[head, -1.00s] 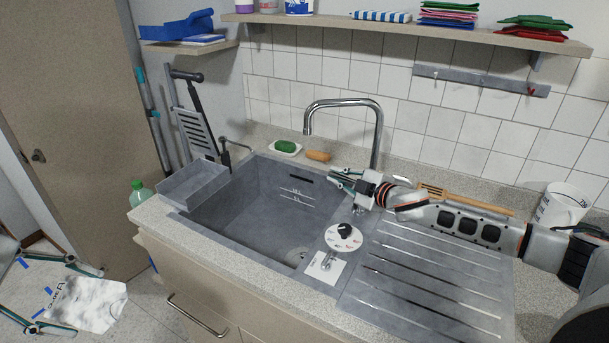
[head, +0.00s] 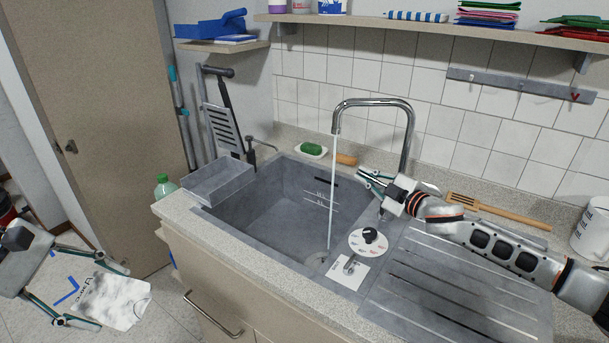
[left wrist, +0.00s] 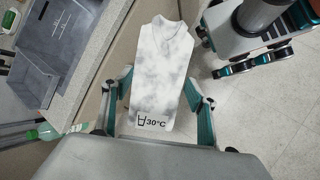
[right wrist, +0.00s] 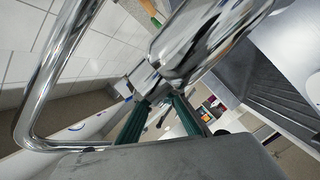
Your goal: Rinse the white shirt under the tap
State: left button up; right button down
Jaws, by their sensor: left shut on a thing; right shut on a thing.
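The white shirt (head: 125,302) has grey smudges and a 30°C wash tag, clear in the left wrist view (left wrist: 158,65). My left gripper (head: 105,297) is shut on it and holds it low, left of the counter and away from the sink. The chrome tap (head: 374,103) arches over the grey sink basin (head: 270,215), and a thin stream of water (head: 332,190) falls from its spout to near the drain. My right gripper (head: 368,186) is shut at the tap's base, on its lever (right wrist: 145,80); the fingers partly hide the lever.
A dish with a green sponge (head: 311,149) and a wooden brush (head: 346,159) lie behind the basin. A grey tray (head: 218,183) sits at the basin's left end. The ribbed drainboard (head: 450,290) is bare below my right arm. A green bottle (head: 164,186) stands left of the counter.

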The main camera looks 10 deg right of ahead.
jog(key=c, duration=2.1)
grip_release()
jog(key=shift+c, duration=0.2)
jog(key=shift+s, duration=0.1)
jog(key=shift+s+d, duration=0.2)
jog(key=shift+s, duration=0.35)
jog(key=v, duration=1)
jog(key=shift+s, duration=0.35)
jog(key=shift+r, duration=0.1)
